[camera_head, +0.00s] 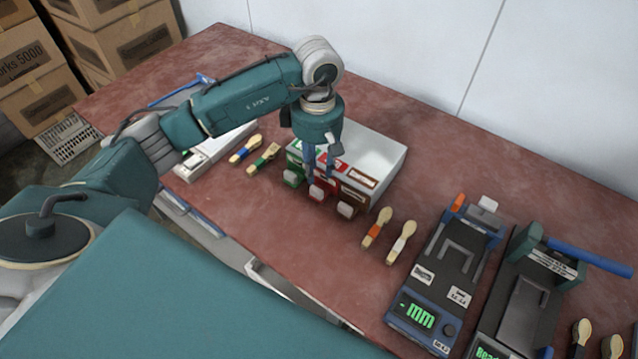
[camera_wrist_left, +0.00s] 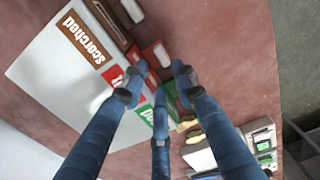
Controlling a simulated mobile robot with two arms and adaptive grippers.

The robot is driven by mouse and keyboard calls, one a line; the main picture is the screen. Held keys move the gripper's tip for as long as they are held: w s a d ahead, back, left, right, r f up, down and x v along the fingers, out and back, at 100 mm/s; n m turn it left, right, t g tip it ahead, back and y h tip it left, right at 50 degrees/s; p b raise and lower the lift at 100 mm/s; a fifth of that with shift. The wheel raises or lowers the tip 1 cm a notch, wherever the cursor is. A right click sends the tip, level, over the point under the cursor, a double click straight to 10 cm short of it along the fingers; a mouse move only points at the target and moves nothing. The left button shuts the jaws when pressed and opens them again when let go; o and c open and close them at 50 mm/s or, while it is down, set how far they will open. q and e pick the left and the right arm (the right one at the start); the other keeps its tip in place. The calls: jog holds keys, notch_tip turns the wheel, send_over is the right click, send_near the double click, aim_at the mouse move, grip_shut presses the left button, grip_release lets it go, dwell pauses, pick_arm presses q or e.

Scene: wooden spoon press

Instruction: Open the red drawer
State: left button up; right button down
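A white box (camera_head: 375,155) stands on the reddish table with a row of green, red and brown drawers along its front. The red drawer (camera_head: 326,187) is in the middle, with a pale knob (camera_head: 316,194); its front also shows in the left wrist view (camera_wrist_left: 138,53). My left gripper (camera_head: 319,170) hangs just above the drawer fronts, pointing down. In the left wrist view its blue fingers (camera_wrist_left: 155,84) are spread apart, with nothing between them, close to the red and green drawers. They hide part of the labels; contact cannot be told. My right gripper is out of view.
Short wooden spoons with coloured bands lie left (camera_head: 245,150) and right (camera_head: 377,228) of the box. A measuring device (camera_head: 440,275) and a press with a blue lever (camera_head: 590,257) stand to the right. A pale device (camera_head: 215,150) lies at left. Cardboard boxes (camera_head: 115,40) are stacked behind.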

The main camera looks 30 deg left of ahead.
aim_at(318, 188)
pick_arm(q)
notch_tip(318, 188, down, 7)
jog(key=shift+f+p, duration=0.1)
jog(key=shift+p, duration=0.65)
jog(key=shift+f, duration=0.4)
jog(key=shift+c, duration=0.2)
grip_shut()
